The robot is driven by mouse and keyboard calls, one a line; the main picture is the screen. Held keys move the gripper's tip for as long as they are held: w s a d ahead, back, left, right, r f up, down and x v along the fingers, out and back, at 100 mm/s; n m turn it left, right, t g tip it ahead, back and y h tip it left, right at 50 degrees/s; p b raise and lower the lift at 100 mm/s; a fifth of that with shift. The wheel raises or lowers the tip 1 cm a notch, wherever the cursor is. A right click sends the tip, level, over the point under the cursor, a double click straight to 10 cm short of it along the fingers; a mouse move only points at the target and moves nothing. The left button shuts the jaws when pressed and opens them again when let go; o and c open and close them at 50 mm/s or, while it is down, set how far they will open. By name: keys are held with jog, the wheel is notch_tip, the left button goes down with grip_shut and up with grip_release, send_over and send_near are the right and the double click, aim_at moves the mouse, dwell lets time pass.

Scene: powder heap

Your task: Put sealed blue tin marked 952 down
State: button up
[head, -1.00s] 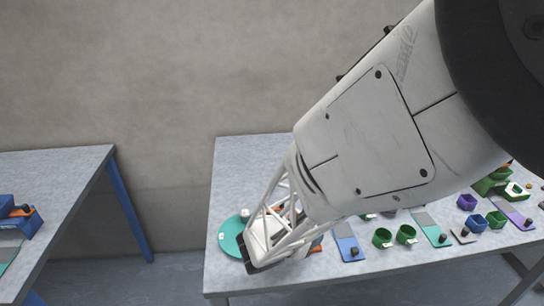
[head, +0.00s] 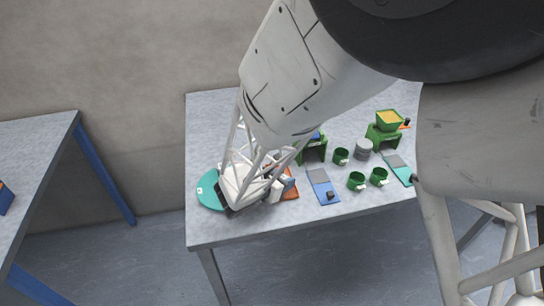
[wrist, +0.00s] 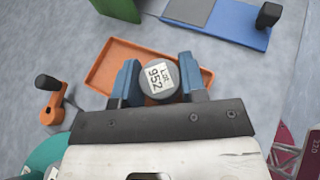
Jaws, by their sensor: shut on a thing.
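The tin (wrist: 158,82) shows a grey-blue round lid with a white label reading "Lot 952" in the wrist view. My gripper (wrist: 157,74) is shut on it, with one blue finger on each side. An orange tray (wrist: 112,58) lies behind and below the tin. I cannot tell whether the tin touches the tray floor. In the head view my gripper (head: 283,187) is low over the left part of the table, and the tray (head: 291,195) shows partly beside it. The tin is mostly hidden there.
A teal disc (head: 208,190) lies left of my gripper. A blue board with a dark knob (head: 323,187) lies right of the tray, and a green stand (head: 313,151) is behind. Green cups (head: 357,181) stand further right. An orange piece with a dark knob (wrist: 53,112) is left of the tray.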

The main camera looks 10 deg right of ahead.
jog(key=shift+f, duration=0.5)
jog(key=o, duration=1)
jog(key=shift+f, duration=0.15)
jog(key=shift+c, duration=0.2)
jog(key=shift+s+a+r, duration=0.15)
jog(key=shift+a+r, duration=0.15)
jog(key=shift+v, duration=5.65)
jog(key=shift+r, duration=0.1)
